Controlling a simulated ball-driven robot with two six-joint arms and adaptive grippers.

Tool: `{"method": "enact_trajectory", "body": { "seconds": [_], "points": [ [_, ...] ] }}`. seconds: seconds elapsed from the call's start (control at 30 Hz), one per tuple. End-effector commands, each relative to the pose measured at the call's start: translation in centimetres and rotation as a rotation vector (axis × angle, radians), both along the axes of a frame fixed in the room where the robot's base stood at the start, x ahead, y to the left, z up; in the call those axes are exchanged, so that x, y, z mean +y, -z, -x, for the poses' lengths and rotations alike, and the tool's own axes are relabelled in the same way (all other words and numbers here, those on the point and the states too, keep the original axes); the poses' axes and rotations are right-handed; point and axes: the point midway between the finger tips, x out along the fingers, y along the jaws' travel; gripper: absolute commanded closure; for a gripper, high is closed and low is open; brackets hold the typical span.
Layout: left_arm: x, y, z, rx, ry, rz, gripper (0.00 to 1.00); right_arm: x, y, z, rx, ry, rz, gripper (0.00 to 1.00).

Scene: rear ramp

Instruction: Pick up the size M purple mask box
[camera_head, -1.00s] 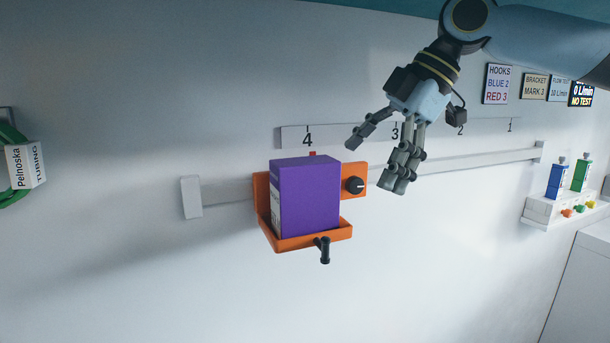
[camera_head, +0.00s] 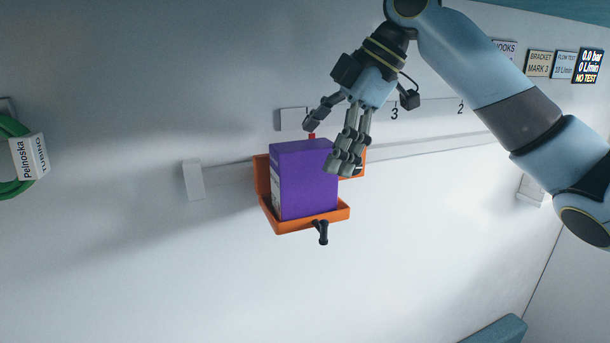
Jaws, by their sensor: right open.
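The purple mask box (camera_head: 302,183) stands upright in an orange bracket tray (camera_head: 312,222) on the wall rail. No size mark can be read on it; its narrow left side is pale with print. My right gripper (camera_head: 326,148) is open and empty, at the box's upper right. Its paired fingers overlap the box's right edge in the picture, and its single finger is above the box top. I cannot tell whether it touches the box. My left gripper is not in view.
A black handle (camera_head: 321,232) sticks out under the tray. The rail (camera_head: 430,147) runs across the wall below a number strip (camera_head: 440,113). A green coil (camera_head: 14,150) with a Pelnoska tubing label hangs at the left. Signs, including a no-test display (camera_head: 589,66), are at upper right.

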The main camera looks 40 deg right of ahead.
Motion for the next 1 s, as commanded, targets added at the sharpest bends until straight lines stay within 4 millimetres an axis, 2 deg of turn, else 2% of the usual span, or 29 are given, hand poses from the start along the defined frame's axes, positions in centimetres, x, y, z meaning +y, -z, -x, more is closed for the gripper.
{"method": "enact_trajectory", "body": {
  "seconds": [0.1, 0.27, 0.57, 0.67, 1.0],
  "points": [
    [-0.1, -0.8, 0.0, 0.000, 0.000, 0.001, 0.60, 1.4, -0.4, -1.1, 0.001, -0.004, -0.008, 0.07],
    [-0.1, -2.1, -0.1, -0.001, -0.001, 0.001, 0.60, 2.1, 1.7, -1.9, 0.004, -0.002, -0.005, 0.07],
    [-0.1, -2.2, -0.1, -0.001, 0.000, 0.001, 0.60, 2.2, 2.5, -2.2, 0.001, -0.002, -0.001, 0.07],
    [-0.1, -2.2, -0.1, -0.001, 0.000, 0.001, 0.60, 2.2, 2.5, -2.2, 0.001, -0.002, -0.001, 0.18],
    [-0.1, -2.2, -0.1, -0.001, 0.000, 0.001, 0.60, 2.2, 2.5, -2.2, 0.001, -0.002, -0.001, 0.62]
  ]
}}
